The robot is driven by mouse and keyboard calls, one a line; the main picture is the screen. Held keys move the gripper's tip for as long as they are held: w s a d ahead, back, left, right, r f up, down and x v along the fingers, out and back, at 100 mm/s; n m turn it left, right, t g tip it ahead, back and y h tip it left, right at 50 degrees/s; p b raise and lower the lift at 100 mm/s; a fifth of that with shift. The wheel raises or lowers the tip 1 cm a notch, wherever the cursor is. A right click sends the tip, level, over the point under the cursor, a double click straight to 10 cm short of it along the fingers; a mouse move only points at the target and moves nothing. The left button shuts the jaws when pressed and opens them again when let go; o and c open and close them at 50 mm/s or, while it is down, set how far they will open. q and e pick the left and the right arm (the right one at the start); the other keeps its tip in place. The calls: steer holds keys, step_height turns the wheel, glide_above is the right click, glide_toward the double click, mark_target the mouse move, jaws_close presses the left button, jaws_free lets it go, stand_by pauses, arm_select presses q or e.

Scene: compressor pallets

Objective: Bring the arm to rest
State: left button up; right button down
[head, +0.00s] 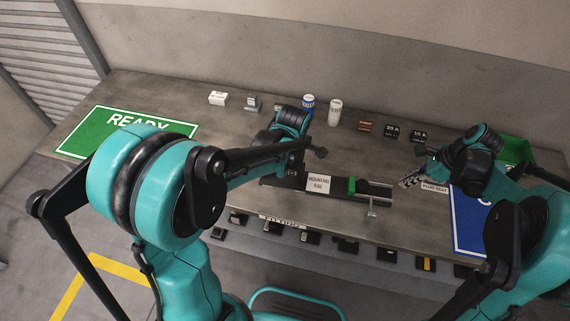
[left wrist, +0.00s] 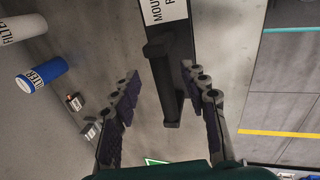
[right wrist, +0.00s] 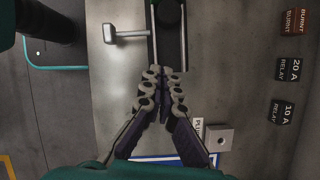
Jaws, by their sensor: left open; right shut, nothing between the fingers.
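My right gripper (head: 405,182) is shut and empty above the table, just right of the rail's end and beside the PLUG SEAT label (head: 434,188). In the right wrist view its fingertips (right wrist: 161,72) meet near the end of the rail, with nothing between them. My left gripper is open; in the left wrist view its fingers (left wrist: 160,72) stand apart on either side of a black end part (left wrist: 165,85) of the mounting rail. I cannot tell whether they touch it. In the head view the left forearm and wrist (head: 290,125) hide most of that gripper.
The mounting rail (head: 375,190) carries a green block (head: 354,185), with a metal T-shaped piece (head: 372,203) in front. Filter cans (head: 335,112), relays (head: 391,132) and small boxes line the back.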

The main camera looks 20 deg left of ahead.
arm_select(q)
steer(key=v, duration=0.6)
steer(key=shift+r, duration=0.25)
steer(key=shift+s, duration=0.1)
steer(key=s+a+r+m+t, duration=0.2)
steer(key=s+a+m, duration=0.1)
steer(key=s+m, duration=0.4)
steer(key=s+a+r+m+t, duration=0.2)
steer(key=s+a+m, duration=0.1)
steer(key=s+m, duration=0.5)
steer(key=m, duration=0.3)
steer(key=shift+s+m, duration=0.15)
steer(key=shift+m, duration=0.25)
arm_select(e)
steer(key=s+a+r+n+t+h, duration=0.2)
steer(key=s+r+n+t, duration=0.1)
steer(key=s+n, duration=0.5)
steer(key=s+a+r+n+t+h, duration=0.2)
steer(key=s+r+n, duration=0.3)
steer(key=s+n, duration=0.4)
steer(key=n+t, duration=0.1)
steer(key=n, duration=0.2)
steer(key=shift+s+a+r, duration=0.2)
steer(key=shift+a+r, duration=0.15)
steer(key=shift+r, duration=0.05)
